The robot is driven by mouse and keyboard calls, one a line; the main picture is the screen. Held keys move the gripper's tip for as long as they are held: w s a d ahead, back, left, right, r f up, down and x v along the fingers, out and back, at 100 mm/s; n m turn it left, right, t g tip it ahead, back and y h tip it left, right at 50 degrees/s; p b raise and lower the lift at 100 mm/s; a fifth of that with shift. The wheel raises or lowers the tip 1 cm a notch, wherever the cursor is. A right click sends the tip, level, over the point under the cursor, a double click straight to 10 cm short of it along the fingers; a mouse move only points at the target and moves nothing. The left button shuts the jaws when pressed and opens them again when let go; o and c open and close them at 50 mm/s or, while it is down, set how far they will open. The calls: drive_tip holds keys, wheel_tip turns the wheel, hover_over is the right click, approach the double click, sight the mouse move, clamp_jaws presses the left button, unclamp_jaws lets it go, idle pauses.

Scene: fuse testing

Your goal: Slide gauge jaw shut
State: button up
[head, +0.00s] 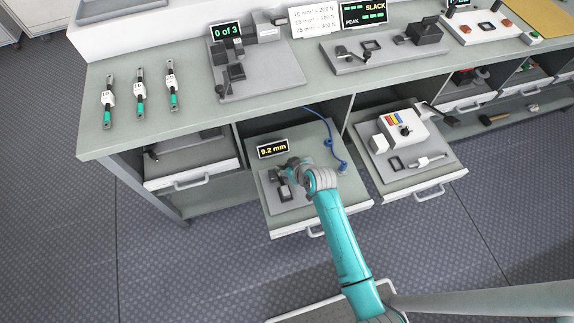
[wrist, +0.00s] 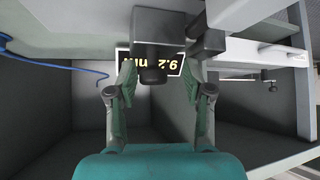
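The gauge (head: 289,191) sits on a grey plate in an open drawer in the head view. Its display (head: 272,149) reads 9.2 mm and also shows upside down in the wrist view (wrist: 172,62). My gripper (head: 291,165) is low over the gauge, and my arm hides part of it. In the wrist view my gripper (wrist: 158,78) has its fingers apart. A dark block with a round knob (wrist: 153,74), which looks like the gauge jaw, lies between the fingers, with a visible gap on each side. I cannot tell how wide the jaw opening is.
An open drawer to the right holds a white box (head: 403,129) and small parts. A blue cable (head: 332,145) lies along the gauge drawer's right side.

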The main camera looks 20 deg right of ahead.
drive_tip(key=v, duration=1.2)
idle(0.4)
drive_tip(key=s+d+r+m+t+h, duration=0.1)
drive_tip(key=s+m+t+h, duration=0.15)
drive_tip(key=s, duration=1.75)
drive_tip(key=s+r+m+t, duration=0.1)
drive_tip(key=s+r+t, duration=0.2)
drive_tip(key=s+r, duration=1.2)
drive_tip(key=shift+d+r+t, duration=0.3)
drive_tip(key=shift+r+t, duration=0.05)
drive_tip(key=shift+r, duration=0.05)
